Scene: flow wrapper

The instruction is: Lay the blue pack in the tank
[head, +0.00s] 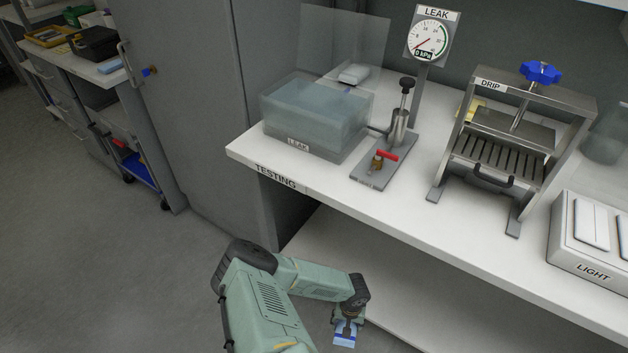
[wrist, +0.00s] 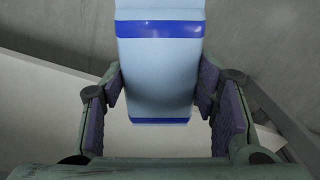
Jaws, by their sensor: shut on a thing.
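The blue pack (wrist: 160,75) is light blue with darker blue bands. My gripper (wrist: 160,95) is shut on it, with the purple pads against its two sides in the wrist view. In the head view my gripper (head: 347,318) hangs low in front of the bench, with the pack (head: 344,338) below it at the bottom edge. The tank (head: 292,133) is a clear box labelled LEAK on the bench top, with its clear lid (head: 345,45) raised at the back. The tank stands above and to the left of my gripper, well apart from it.
The bench (head: 325,186) is labelled TESTING, and its front edge lies between my gripper and the tank. Right of the tank stand a hand pump with a red valve (head: 387,155) and a pressure gauge (head: 430,42). Further right are the DRIP press (head: 520,130) and LIGHT box (head: 590,240).

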